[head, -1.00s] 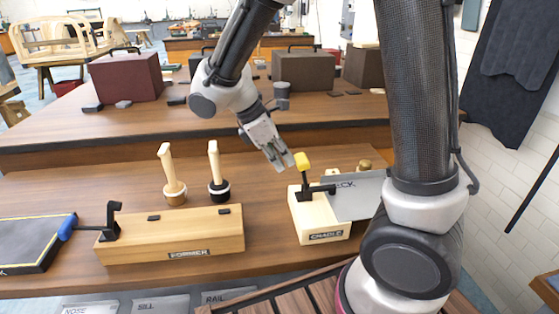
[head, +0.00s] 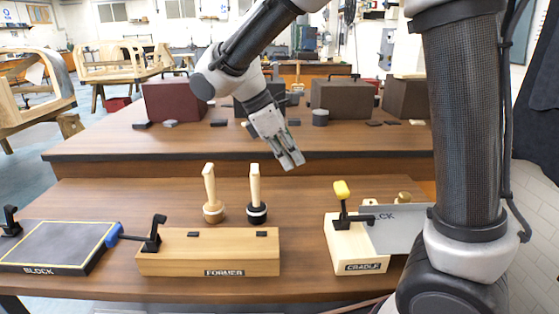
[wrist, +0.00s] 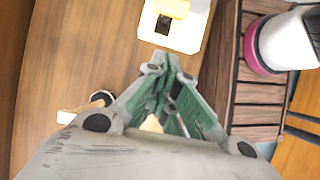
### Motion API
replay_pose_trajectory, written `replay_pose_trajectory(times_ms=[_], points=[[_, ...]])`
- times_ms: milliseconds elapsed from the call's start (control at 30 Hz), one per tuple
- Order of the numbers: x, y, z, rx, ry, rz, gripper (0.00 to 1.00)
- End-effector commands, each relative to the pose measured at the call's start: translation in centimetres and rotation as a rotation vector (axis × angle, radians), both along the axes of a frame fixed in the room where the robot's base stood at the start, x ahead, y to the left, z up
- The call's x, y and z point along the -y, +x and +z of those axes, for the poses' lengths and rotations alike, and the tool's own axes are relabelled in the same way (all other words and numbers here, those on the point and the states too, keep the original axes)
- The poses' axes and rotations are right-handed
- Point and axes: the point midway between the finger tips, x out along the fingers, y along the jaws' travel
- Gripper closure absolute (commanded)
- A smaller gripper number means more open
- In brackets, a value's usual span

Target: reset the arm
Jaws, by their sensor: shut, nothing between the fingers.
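My gripper (head: 291,161) is shut and empty. In the head view it hangs above the bench, tilted down, behind and above the gap between the FORMER block (head: 208,255) and the CRADLE block (head: 355,248). It touches nothing that I can see. In the wrist view my gripper (wrist: 168,75) has its fingertips together, with part of the CRADLE block (wrist: 190,42) beyond them. The yellow-topped handle (head: 342,190) stands upright on the CRADLE block.
Two wooden-handled tools (head: 212,208) (head: 257,210) stand behind the FORMER block. The dark BLOCK board (head: 55,245) lies at the left with a blue-handled clamp (head: 113,235). A grey plate (head: 400,228) leans by the CRADLE block. Boxes (head: 175,99) stand on the rear bench.

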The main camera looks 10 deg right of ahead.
Motion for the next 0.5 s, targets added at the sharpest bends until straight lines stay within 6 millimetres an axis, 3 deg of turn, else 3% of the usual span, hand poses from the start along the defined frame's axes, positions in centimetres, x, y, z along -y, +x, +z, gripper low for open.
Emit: replay_pose_trajectory(times_ms=[167,267,500], points=[[-0.5,0.2,-0.3,0.044,0.019,-0.064,1.00],[-0.6,-1.5,-2.5,0.082,0.063,-0.194,1.00],[4.6,-5.7,-1.2,0.237,0.251,-0.571,1.00]])
